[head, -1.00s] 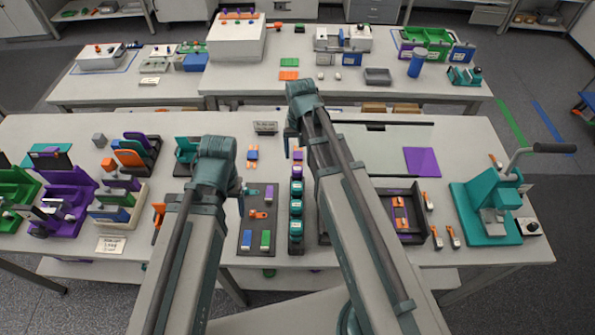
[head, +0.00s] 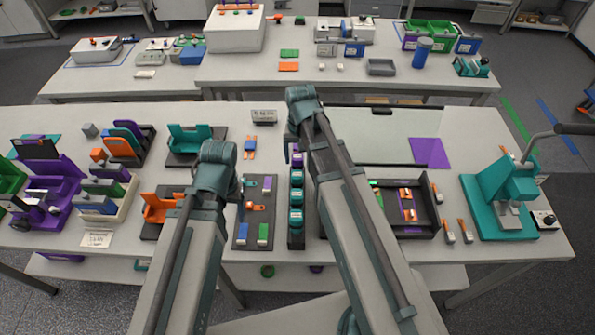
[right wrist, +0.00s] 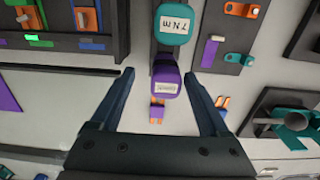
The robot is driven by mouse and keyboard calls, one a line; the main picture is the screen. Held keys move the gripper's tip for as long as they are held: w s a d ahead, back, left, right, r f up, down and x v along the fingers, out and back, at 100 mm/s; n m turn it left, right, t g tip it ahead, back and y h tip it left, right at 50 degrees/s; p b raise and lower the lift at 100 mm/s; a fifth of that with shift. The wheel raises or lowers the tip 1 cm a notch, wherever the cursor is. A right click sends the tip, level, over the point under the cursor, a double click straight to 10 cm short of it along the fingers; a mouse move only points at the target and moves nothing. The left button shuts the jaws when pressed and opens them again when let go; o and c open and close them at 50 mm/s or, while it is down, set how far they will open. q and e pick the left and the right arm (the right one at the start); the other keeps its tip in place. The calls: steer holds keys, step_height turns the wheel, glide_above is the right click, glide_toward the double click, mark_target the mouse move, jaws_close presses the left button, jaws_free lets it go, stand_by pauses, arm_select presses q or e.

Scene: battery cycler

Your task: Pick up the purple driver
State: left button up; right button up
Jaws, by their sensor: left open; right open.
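The purple driver (head: 298,160) stands at the far end of a dark rack (head: 296,243), in line with several teal drivers (head: 296,197). In the right wrist view the purple driver (right wrist: 166,84) shows its labelled top; the label is too small to read. My right gripper (right wrist: 158,75) is open, with one finger on each side of the purple driver and visible gaps to both. A teal driver (right wrist: 173,25) marked "7 N m" is beside it. In the head view my right arm hides part of the rack. My left gripper (head: 239,186) is open and empty, left of the rack.
A dark mat (head: 242,240) with small coloured parts lies left of the rack. A dark tray (head: 425,229) with orange parts is to the right, and a teal press (head: 490,207) stands farther right. A small purple-orange part (right wrist: 157,110) lies near the purple driver.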

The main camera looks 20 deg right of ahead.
mark_target(298, 166)
arm_select(q)
step_height(298, 166, down, 5)
steer(key=b, duration=0.5)
steer(key=shift+f, duration=0.15)
arm_select(e)
steer(key=f, duration=0.5)
steer(key=shift+w+a+f, duration=0.15)
steer(key=shift+w+a, duration=0.15)
steer(key=shift+c, duration=0.3)
jaws_close()
